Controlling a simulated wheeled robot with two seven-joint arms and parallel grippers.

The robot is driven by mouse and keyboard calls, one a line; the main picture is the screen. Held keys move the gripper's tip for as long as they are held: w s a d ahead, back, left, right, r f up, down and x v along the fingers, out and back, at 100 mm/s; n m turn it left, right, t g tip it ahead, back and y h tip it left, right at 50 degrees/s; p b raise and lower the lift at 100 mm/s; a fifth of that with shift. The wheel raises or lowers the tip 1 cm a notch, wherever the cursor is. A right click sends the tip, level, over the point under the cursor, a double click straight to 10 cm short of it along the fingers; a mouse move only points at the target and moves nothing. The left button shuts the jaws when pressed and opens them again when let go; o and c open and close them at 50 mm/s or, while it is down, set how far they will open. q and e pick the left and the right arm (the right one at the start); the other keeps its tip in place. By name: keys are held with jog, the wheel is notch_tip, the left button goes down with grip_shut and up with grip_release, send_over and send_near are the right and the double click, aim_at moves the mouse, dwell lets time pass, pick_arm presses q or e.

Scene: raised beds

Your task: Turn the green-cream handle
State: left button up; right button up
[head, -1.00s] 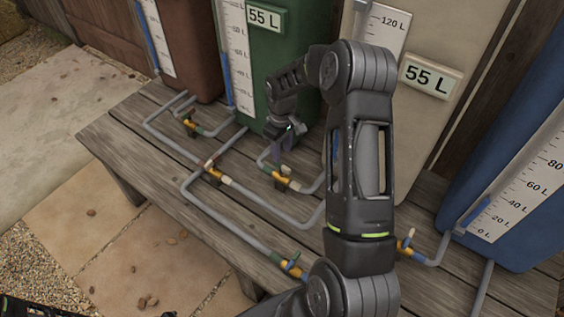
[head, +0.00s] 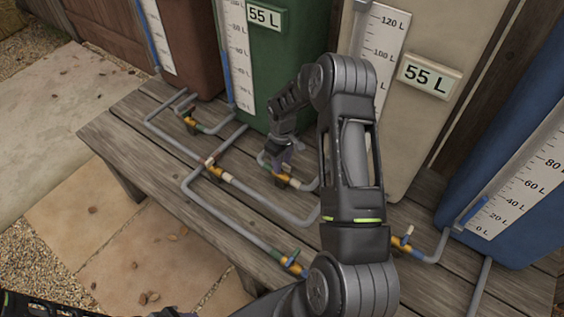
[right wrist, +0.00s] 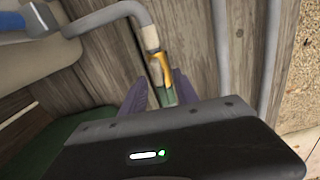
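The green-cream valve (head: 281,181) sits on the grey pipe in front of the green and cream tanks. In the right wrist view its orange body (right wrist: 165,72) lies between a cream collar (right wrist: 150,38) and a green collar (right wrist: 166,97). My right gripper (head: 276,165) is low over this valve. Its two purple fingers (right wrist: 162,92) are apart, one on each side of the valve near the green collar. I cannot tell whether they touch the handle, which is hard to make out.
The green tank (head: 285,60), cream tank (head: 420,110) and blue tank (head: 520,150) stand behind the pipes. Other valves sit nearby: one at the middle (head: 215,172), one at the front (head: 291,262), one at the right (head: 402,242). The bench's left front (head: 135,150) is clear.

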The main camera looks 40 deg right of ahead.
grip_shut()
dwell(0.7)
jog(key=m+b, duration=0.3)
jog(key=shift+f+m, duration=0.15)
jog(key=shift+m, duration=0.25)
jog(key=m+b, duration=0.2)
jog(key=m, duration=0.1)
jog(key=shift+m, duration=0.3)
jog(key=m+b, duration=0.1)
jog(key=m, duration=0.3)
jog(key=shift+b, duration=0.4)
jog(key=m, duration=0.5)
jog(key=shift+r, duration=0.2)
jog(key=shift+m, duration=0.3)
